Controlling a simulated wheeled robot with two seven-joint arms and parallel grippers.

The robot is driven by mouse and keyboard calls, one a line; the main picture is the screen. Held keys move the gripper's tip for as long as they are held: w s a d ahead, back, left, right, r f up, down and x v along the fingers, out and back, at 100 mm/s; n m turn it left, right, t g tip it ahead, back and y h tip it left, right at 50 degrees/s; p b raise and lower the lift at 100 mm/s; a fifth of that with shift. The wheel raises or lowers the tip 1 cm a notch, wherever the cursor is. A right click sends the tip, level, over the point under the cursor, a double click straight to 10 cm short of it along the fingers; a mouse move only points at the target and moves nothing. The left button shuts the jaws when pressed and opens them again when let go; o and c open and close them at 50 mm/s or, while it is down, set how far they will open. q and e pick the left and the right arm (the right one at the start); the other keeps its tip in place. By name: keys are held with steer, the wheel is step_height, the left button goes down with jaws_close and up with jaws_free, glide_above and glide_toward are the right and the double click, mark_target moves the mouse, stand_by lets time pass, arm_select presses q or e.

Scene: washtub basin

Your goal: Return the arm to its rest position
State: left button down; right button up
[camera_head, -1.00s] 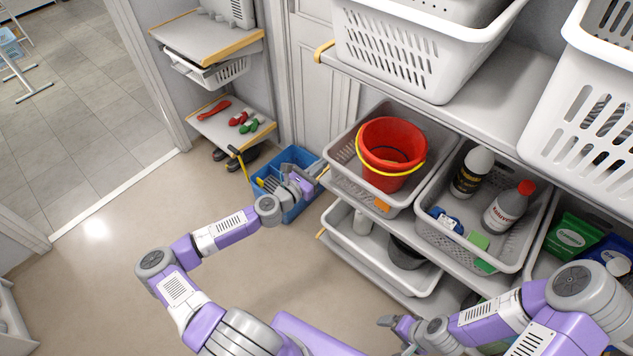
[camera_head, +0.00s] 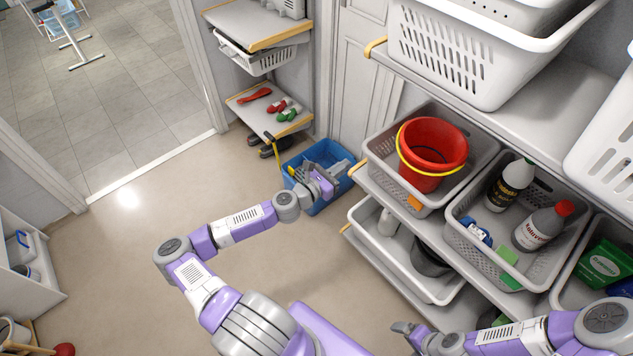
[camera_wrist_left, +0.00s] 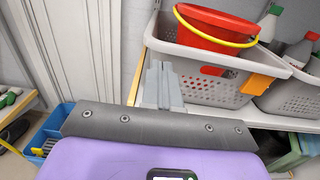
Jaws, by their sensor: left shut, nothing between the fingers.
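My left arm reaches out over the floor from the bottom of the head view. Its gripper (camera_head: 343,166) is shut and empty, above the blue bin (camera_head: 298,160) beside the shelf. In the left wrist view the grey fingers (camera_wrist_left: 160,85) are together, in front of the shelf edge, with nothing between them. My right gripper (camera_head: 403,328) shows small at the bottom of the head view, near the lower shelves; whether its fingers are open or shut cannot be made out.
A red bucket (camera_head: 432,150) stands in a grey basket on the shelf. A basket with bottles (camera_head: 510,184) is right of it. A low white basket (camera_head: 408,268) sits below. A small rack with red and green items (camera_head: 285,110) stands behind the bin. Open floor (camera_head: 120,260) lies left.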

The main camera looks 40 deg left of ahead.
arm_select(q)
steer(key=v, duration=0.7)
steer(key=shift+s+p, duration=0.4)
steer(key=s+d+f+m+g+h, duration=0.25)
steer(key=d+m, duration=0.25)
steer(key=d, duration=0.4)
steer(key=s+d+f+m+g+h, duration=0.2)
steer(key=d+f+m+g+h, duration=0.15)
steer(key=d, duration=0.55)
steer(key=s+d+f+m+g+h, duration=0.2)
steer(key=d+f+m+g, duration=0.3)
steer(key=d, duration=0.4)
steer(key=s+d+f+m+g+y, duration=0.3)
steer(key=s+f+m+g, duration=0.25)
steer(key=s+m, duration=0.45)
steer(key=a+f+m+y, duration=0.2)
steer(key=a+m+y, duration=0.2)
steer(key=a+m, duration=0.3)
steer(key=shift+s+y, duration=0.3)
steer(key=shift+s, duration=0.05)
